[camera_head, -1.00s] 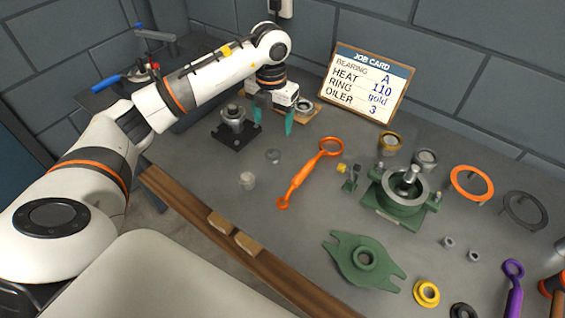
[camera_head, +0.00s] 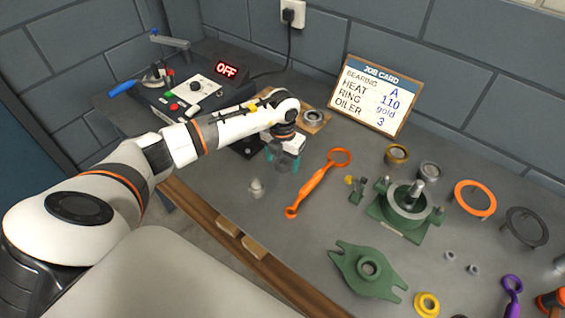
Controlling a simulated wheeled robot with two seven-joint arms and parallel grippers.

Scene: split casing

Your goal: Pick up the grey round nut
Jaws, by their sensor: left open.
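My left gripper (camera_head: 282,166) points down over the table, left of the orange spanner, with its teal fingers apart. A grey round piece (camera_head: 285,160) shows between the fingers, partly covered by them; it looks like the grey round nut. I cannot tell whether the fingers touch it. A small pale grey cup-like part (camera_head: 257,189) stands just left of and nearer than the gripper. Two small grey nut-like pieces (camera_head: 450,255) lie far to the right. My right gripper is not clearly in view.
The orange spanner (camera_head: 316,185) lies close right of the gripper. A green bearing housing (camera_head: 405,212) and a green flanged cover (camera_head: 367,268) stand further right. A heater box with an OFF display (camera_head: 226,71) is behind my arm. A wooden strip (camera_head: 215,222) edges the table.

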